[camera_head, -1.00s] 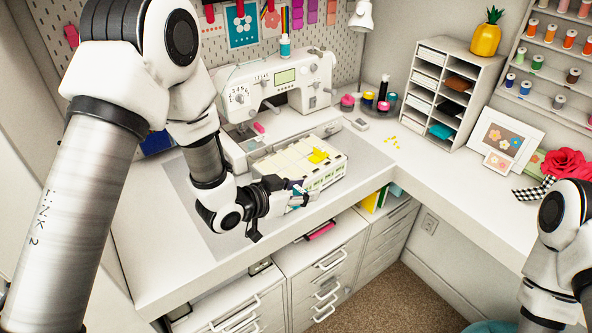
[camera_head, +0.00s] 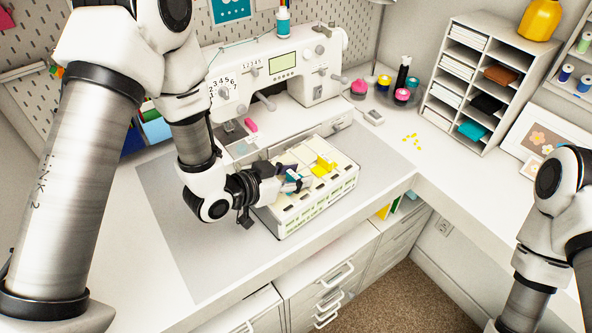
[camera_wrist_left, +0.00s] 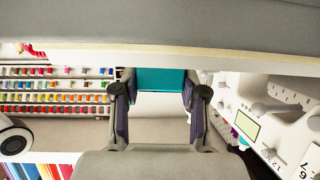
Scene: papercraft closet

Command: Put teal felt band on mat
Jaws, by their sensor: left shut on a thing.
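My left gripper (camera_head: 294,183) is shut on the teal felt band, which shows as a flat teal piece (camera_wrist_left: 160,80) between the two fingers in the left wrist view. In the head view the gripper hides most of the band, and the gripper overlaps the white compartment box. I cannot tell its exact height above the box. The grey mat (camera_head: 178,235) lies flat on the desk, under and left of the box. My right arm shows at the right edge, but its gripper is out of view.
The white compartment box (camera_head: 325,205) with a yellow piece (camera_head: 325,167) stands on the mat's right part. The sewing machine (camera_head: 285,70) is behind it. A cubby shelf (camera_head: 478,85) with a teal piece (camera_head: 472,130) stands at the back right. The mat's front left is clear.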

